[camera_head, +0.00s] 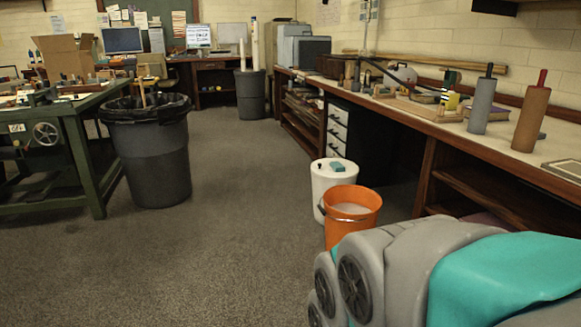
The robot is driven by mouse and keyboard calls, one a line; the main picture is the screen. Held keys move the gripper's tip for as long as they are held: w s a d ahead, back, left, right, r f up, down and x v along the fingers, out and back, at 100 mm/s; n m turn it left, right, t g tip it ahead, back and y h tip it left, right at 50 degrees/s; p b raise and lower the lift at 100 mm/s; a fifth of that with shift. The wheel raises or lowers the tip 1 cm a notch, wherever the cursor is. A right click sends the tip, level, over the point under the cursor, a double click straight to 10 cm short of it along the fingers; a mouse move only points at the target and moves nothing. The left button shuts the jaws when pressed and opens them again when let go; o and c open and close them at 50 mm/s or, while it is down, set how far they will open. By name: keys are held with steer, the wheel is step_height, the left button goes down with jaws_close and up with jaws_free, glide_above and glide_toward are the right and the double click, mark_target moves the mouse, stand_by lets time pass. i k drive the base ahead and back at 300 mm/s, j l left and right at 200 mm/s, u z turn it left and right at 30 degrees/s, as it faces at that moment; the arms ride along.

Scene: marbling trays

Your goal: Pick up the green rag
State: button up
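A small teal-green piece (337,167), possibly the green rag, lies on top of a white bucket (325,188) on the floor in front of the right-hand bench. It is too small to tell whether it is cloth. My gripper is not in view. Grey and teal parts, which look like my own arm, fill the lower right corner and hide the floor there.
An orange bucket (352,205) stands just in front of the white one. The long bench (500,147) runs along the right wall, with rollers on it. A black-lined bin (155,160) and green workbench (82,150) stand left. The middle floor (235,220) is clear.

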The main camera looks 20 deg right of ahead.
mark_target(336, 166)
steer(key=z, duration=0.8)
steer(key=i+j+u, duration=0.8)
steer(key=i+u, duration=0.15)
steer(key=i, duration=0.2)
steer(key=i+z, duration=0.25)
steer(key=i, duration=0.25)
steer(key=i+j+z, duration=0.25)
steer(key=i, duration=0.2)
steer(key=i+j+z, duration=0.1)
steer(key=i+z, duration=0.15)
steer(key=i, duration=0.25)
steer(key=i+l+z, duration=0.2)
steer(key=z, duration=0.2)
steer(key=i+z, duration=0.9)
steer(key=i, duration=0.05)
